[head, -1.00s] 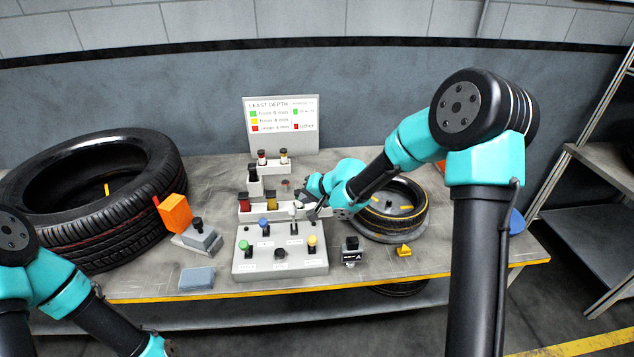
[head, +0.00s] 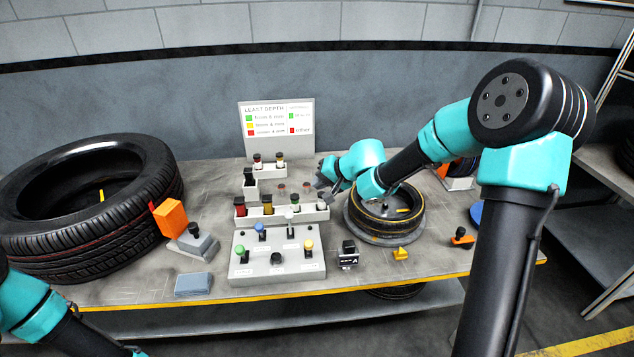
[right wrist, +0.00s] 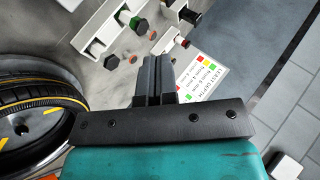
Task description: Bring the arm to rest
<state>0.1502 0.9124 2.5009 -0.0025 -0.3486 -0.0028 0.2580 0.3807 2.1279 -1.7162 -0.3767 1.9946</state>
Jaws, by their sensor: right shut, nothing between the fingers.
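My right gripper (head: 322,184) is shut and empty. It hangs above the table to the right of the white racks, near the small tyre. In the right wrist view its closed fingers (right wrist: 155,80) point toward the racks and the sign, with nothing between them. My left arm shows only in part at the lower left of the head view; its gripper is out of the frame.
A small tyre (head: 412,222) lies right of the racks, a large tyre (head: 125,215) at left. A control box (head: 278,262) with several coloured knobs stands in front. The white rack (head: 318,212) holds several small coloured-capped pieces. A sign board (head: 278,130) stands behind.

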